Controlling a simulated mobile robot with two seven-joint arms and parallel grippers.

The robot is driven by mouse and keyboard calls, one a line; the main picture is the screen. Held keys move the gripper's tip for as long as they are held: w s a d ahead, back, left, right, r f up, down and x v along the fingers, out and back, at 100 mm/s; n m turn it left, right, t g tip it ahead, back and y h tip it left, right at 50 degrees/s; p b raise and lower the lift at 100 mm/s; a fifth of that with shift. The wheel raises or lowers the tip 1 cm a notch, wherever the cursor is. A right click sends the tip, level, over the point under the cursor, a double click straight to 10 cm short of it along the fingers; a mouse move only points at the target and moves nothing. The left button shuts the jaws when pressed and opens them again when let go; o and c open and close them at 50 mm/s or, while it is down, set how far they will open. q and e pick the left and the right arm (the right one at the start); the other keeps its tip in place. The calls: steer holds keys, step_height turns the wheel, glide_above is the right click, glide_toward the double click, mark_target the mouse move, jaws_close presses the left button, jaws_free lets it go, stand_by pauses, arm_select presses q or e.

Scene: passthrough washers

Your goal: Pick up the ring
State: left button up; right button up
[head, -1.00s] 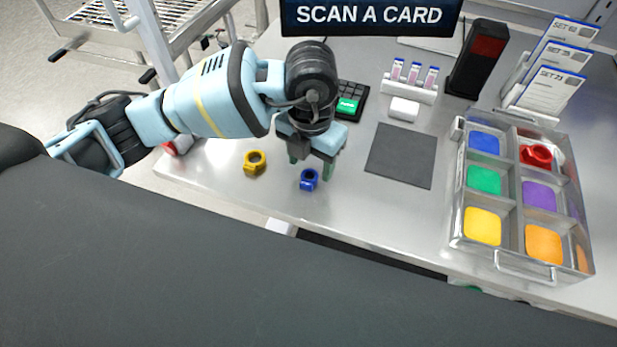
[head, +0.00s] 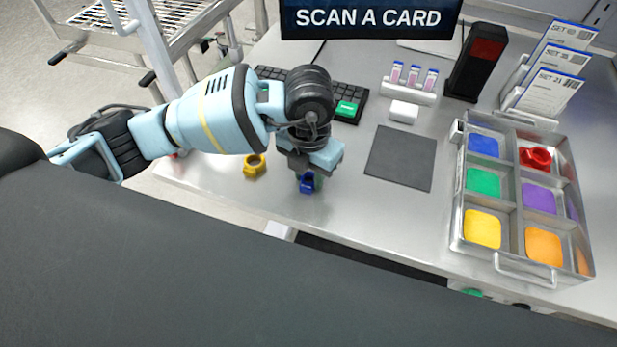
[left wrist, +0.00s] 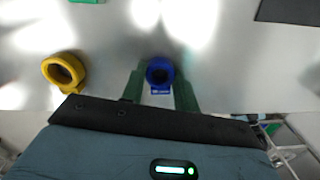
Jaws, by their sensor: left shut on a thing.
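A blue ring (head: 307,184) is on the steel table near its front edge. My left gripper (head: 311,178) is down at it and shut on it. In the left wrist view the blue ring (left wrist: 160,74) sits between the two green fingers of the left gripper (left wrist: 160,88). A yellow ring (head: 255,166) lies to its left, apart from the gripper; it also shows in the left wrist view (left wrist: 64,71). A red ring (head: 535,158) lies in the top right compartment of the tray. My right gripper is not in view.
A metal tray (head: 507,262) with coloured compartments stands at the right. A dark mat (head: 400,158) lies between it and my left gripper. A keyboard (head: 345,97), a small vial rack (head: 408,90) and a card holder (head: 540,95) stand further back.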

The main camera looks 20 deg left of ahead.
arm_select(q)
steer(key=shift+r, duration=0.9)
steer(key=shift+s+d+r, duration=0.15)
steer(key=shift+r, duration=0.35)
steer(key=shift+s+d+r, duration=0.1)
steer(key=shift+d+r, duration=0.05)
steer(key=shift+r, duration=0.3)
steer(key=s+d+r, duration=0.1)
steer(key=s+d, duration=0.9)
steer(key=s, duration=0.1)
steer(key=shift+s+d+r, duration=0.15)
